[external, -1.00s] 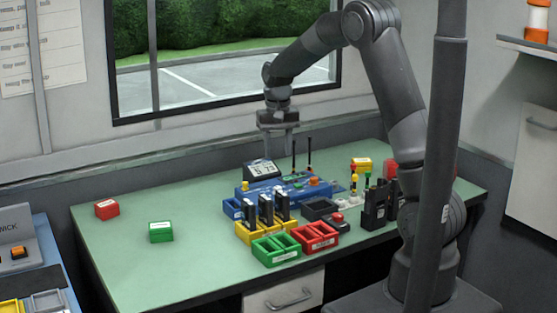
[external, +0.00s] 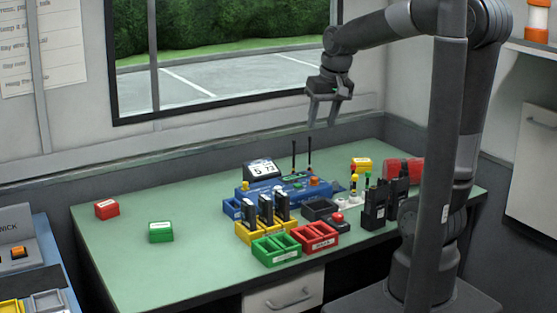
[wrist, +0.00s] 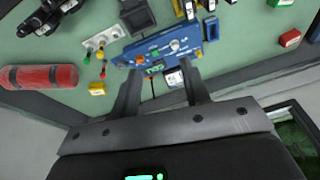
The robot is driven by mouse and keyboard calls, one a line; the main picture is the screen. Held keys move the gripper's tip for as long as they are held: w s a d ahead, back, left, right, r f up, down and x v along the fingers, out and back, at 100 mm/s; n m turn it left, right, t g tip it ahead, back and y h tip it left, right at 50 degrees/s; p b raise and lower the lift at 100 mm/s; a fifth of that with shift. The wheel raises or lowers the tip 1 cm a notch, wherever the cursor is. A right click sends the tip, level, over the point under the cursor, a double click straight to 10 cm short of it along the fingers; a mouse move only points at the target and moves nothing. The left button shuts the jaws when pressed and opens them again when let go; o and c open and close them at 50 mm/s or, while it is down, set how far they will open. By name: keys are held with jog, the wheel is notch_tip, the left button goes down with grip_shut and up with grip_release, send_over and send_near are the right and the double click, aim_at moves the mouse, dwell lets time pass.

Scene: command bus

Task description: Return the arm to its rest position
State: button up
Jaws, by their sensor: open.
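My gripper (external: 327,122) is open and empty, with its two fingers pointing down. It hangs well above the far side of the green desk (external: 120,262), in front of the window wall. In the wrist view my gripper's fingers (wrist: 160,92) are spread apart, with nothing between them. Behind them in that view lies the blue console (wrist: 165,45).
Yellow (external: 262,231), green (external: 276,250) and red (external: 315,237) trays stand in front. Black radios (external: 376,206) and a red cylinder (wrist: 38,77) are at the right end of the desk. Red (external: 107,209) and green (external: 160,232) boxes lie left.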

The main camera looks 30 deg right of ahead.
jog(key=s+d+n+t, duration=0.1)
jog(key=s+t, duration=0.1)
jog(key=s, duration=1.2)
jog(key=shift+s+r+t+h, duration=0.15)
jog(key=shift+r+t+h, duration=0.05)
jog(key=shift+t+h, duration=0.1)
dwell(2.0)
